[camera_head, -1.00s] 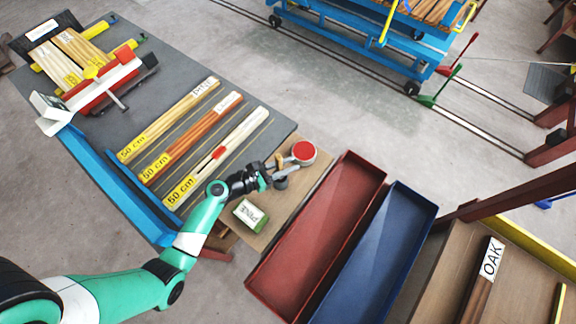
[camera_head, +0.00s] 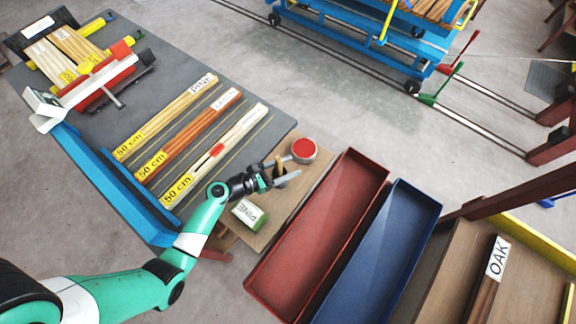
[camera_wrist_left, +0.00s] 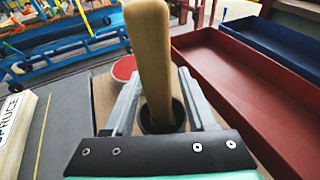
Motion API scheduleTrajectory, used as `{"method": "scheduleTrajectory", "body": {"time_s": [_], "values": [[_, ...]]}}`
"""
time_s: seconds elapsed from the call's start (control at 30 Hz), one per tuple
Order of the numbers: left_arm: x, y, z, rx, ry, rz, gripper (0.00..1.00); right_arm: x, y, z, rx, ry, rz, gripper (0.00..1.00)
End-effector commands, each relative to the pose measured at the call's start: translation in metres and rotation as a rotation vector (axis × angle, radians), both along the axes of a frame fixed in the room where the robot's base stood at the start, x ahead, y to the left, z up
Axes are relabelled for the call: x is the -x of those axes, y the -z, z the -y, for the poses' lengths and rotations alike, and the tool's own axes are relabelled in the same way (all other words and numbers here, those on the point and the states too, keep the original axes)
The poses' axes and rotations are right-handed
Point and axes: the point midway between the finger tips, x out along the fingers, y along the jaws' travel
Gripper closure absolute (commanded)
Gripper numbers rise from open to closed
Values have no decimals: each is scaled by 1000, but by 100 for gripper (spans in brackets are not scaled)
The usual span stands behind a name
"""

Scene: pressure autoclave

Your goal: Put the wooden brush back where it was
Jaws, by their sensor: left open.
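The wooden brush (camera_wrist_left: 150,55) shows in the left wrist view as a pale wooden handle standing nearly upright. Its lower end is in a dark round cup (camera_wrist_left: 162,117); the bristles are hidden. My left gripper (camera_wrist_left: 160,95) is open, with one finger on each side of the handle and visible gaps between. In the head view, the brush (camera_head: 280,168) is small between the fingers of the left gripper (camera_head: 286,172), over the wooden board (camera_head: 300,195). My right gripper is not in view.
A round container with a red top (camera_head: 304,149) stands close beyond the gripper. Red (camera_head: 350,165) and blue (camera_head: 425,200) trays stand to the right. Labelled wood strips (camera_head: 190,140) lie on the grey table at left.

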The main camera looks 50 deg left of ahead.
Motion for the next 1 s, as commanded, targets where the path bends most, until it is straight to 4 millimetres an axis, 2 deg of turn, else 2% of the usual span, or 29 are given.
{"method": "scheduleTrajectory", "body": {"time_s": [0.13,0.4,0.5,1.0], "values": [[14,-8,-5,1,-4,-1,43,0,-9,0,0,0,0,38],[60,-21,-16,1,-4,-1,43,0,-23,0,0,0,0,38],[69,-23,-18,1,-2,-1,43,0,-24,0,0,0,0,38],[70,-23,-18,0,0,0,43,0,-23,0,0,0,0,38]]}}
